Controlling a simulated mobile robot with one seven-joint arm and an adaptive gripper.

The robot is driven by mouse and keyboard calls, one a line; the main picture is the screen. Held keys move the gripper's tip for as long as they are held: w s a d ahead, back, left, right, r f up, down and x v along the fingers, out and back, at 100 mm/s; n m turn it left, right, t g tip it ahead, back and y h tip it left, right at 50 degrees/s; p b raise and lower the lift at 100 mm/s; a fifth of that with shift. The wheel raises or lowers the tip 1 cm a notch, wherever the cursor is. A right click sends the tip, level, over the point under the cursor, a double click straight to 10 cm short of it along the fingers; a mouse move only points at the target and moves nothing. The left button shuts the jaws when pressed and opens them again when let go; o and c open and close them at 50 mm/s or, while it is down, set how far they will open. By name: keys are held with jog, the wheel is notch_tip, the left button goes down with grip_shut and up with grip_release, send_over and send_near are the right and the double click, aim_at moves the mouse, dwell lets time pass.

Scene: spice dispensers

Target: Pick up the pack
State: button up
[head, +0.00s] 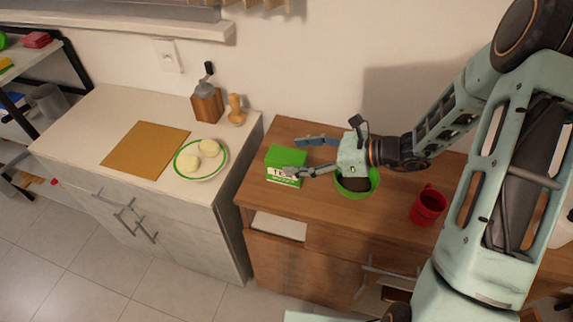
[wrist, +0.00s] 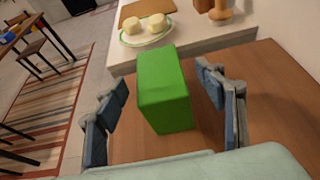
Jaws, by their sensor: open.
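The pack is a green box (head: 286,166) with a white label on its front side. It stands upright on the wooden counter, near the counter's left end. It also shows in the wrist view (wrist: 164,90), between the two fingers and a little beyond them. My gripper (head: 304,156) is open and comes from the right, one finger behind the pack and one in front of it in the head view. In the wrist view my gripper (wrist: 163,105) has a finger on each side of the pack, with gaps on both sides.
A green bowl (head: 358,188) with dark contents stands under my wrist. A red mug (head: 428,205) is further right on the wooden counter (head: 320,215). On the pale counter to the left are a plate (head: 201,174) with pale round pieces, a board (head: 146,149) and a grinder (head: 207,101).

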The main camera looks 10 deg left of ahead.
aim_at(290, 156)
jog(key=x, duration=0.3)
jog(key=shift+a+f, duration=0.15)
jog(key=shift+a, duration=0.25)
jog(key=c, duration=1.4)
